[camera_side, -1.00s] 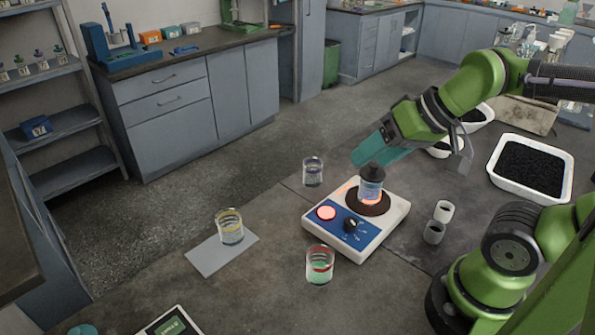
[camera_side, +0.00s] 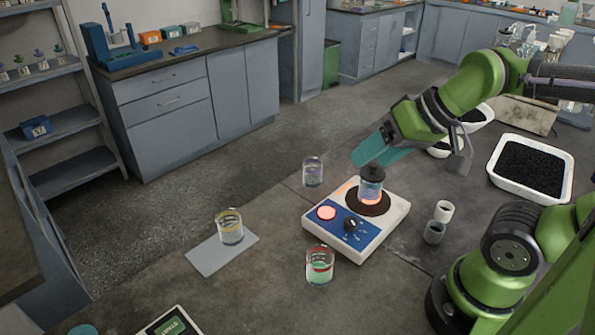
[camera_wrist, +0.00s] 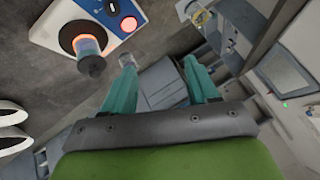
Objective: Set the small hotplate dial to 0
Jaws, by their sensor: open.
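The small hotplate (camera_side: 392,224) is a white box with a blue front panel, and it also shows in the wrist view (camera_wrist: 44,30). Its black dial (camera_side: 351,225) sits on the blue panel beside a lit red light (camera_side: 326,213); the dial also shows in the wrist view (camera_wrist: 112,7). The dial's setting is too small to read. A beaker with a dark top (camera_side: 370,186) stands on the round dark plate, glowing orange at its base. My gripper (camera_side: 362,158), with teal fingers, is above and behind the beaker. In the wrist view its fingers (camera_wrist: 158,78) are apart and empty.
A beaker with red and green contents (camera_side: 320,264) stands close to the hotplate's front. A yellow-banded beaker (camera_side: 230,227) stands on a grey pad, and a clear beaker (camera_side: 313,171) is behind-left.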

